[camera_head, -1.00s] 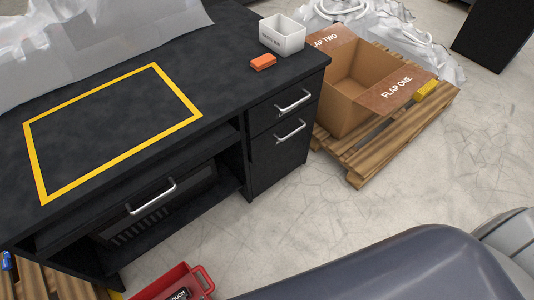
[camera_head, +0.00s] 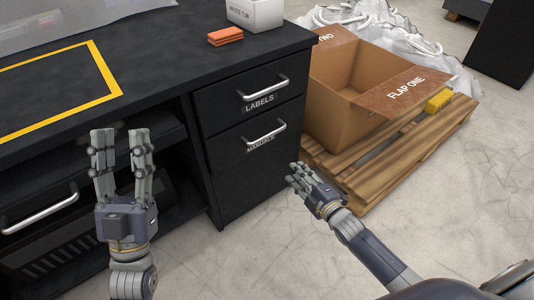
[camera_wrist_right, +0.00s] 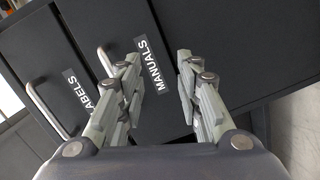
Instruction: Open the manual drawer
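The manuals drawer (camera_head: 228,156) is the lower drawer of the black desk, closed, with a silver bar handle (camera_head: 265,132) and a partly hidden label. In the right wrist view its MANUALS label (camera_wrist_right: 152,66) shows between my fingers, and its handle (camera_wrist_right: 105,62) is partly behind the left finger. My right gripper (camera_head: 296,174) is open and empty, to the right of and below that handle; it also shows in the right wrist view (camera_wrist_right: 160,78). My left gripper (camera_head: 120,138) is open, fingers up, in front of the desk's left bay.
The closed labels drawer (camera_head: 228,97) sits above. A white tub (camera_head: 262,14) and an orange block (camera_head: 226,36) stand on the desktop. A cardboard box (camera_head: 345,115) on a wooden pallet (camera_head: 440,143) is close to the right. Grey floor in front is clear.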

